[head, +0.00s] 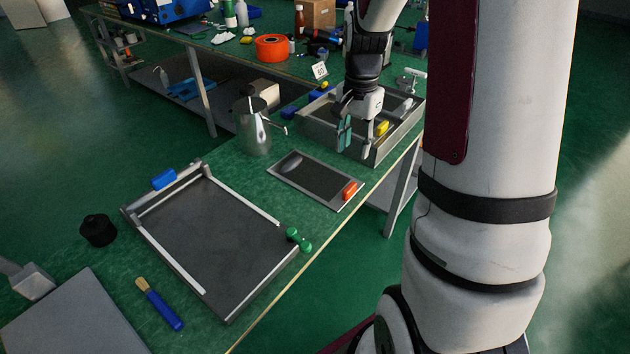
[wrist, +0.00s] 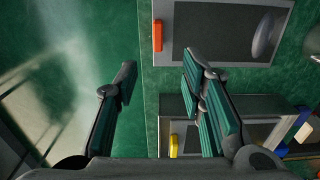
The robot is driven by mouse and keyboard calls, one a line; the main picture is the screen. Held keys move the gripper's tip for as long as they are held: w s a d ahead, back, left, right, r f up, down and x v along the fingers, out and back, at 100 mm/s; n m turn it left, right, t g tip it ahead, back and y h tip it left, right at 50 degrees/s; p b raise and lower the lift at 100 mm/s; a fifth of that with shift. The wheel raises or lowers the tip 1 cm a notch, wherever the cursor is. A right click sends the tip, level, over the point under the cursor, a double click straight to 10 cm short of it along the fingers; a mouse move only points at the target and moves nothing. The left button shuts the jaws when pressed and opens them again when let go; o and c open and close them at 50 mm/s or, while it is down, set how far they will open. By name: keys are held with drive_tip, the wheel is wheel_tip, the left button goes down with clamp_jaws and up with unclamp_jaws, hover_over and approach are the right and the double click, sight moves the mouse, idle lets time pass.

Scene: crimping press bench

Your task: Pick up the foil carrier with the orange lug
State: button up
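The foil carrier with the orange lug (head: 322,181) is a flat, dark-faced plate with a pale metal rim. It lies on the green bench near the front edge, and the orange lug (head: 350,190) is at its right end. In the wrist view the carrier (wrist: 212,38) is at the top, with the orange lug (wrist: 158,36) on its left edge. A silver oval shape shows at its other end. My gripper (head: 357,138) is open and empty, to the right of the carrier and apart from it. In the wrist view the open fingers (wrist: 160,68) are below the orange lug.
A metal tray (head: 318,132) under my gripper holds a piece with a yellow lug (head: 382,128). A steel jug (head: 252,135) stands left of it. A large dark-bedded frame (head: 215,250) with green knobs (head: 298,240) lies nearer. A brush (head: 160,303) lies beside it.

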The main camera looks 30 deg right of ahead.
sight(350, 187)
drive_tip(key=f, duration=0.6)
drive_tip(key=f+b, duration=0.1)
drive_tip(key=f, duration=0.5)
drive_tip(key=shift+s+f, duration=0.2)
drive_tip(key=shift+f, duration=0.2)
drive_tip(key=shift+c, duration=0.6)
clamp_jaws()
